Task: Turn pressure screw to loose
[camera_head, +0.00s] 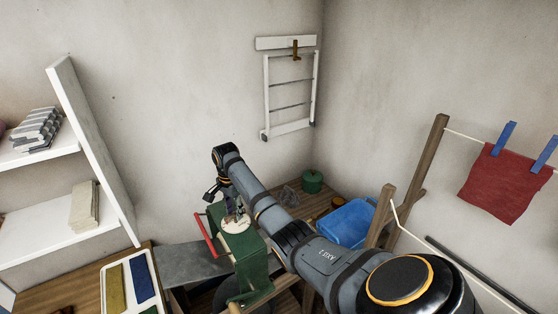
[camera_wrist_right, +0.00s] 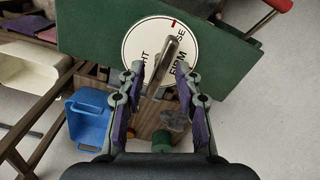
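The pressure screw is a metal bar handle (camera_wrist_right: 166,62) over a round white dial (camera_wrist_right: 133,48) on the green press frame (camera_wrist_right: 90,35). The bar's far end points up and slightly right, towards that mark. My right gripper (camera_wrist_right: 160,72) is open, its fingers on either side of the bar, with gaps visible. In the head view, the right gripper (camera_head: 234,212) reaches down over the dial (camera_head: 238,226) on the green frame (camera_head: 252,262). My left gripper is out of view.
A red handle (camera_head: 205,236) sticks out beside the green frame. A blue tub (camera_head: 350,222) and a green pot (camera_head: 312,181) stand behind. A wooden post (camera_head: 432,155) and a line with red cloth (camera_head: 500,184) are at right. A tray (camera_head: 105,282) is at left.

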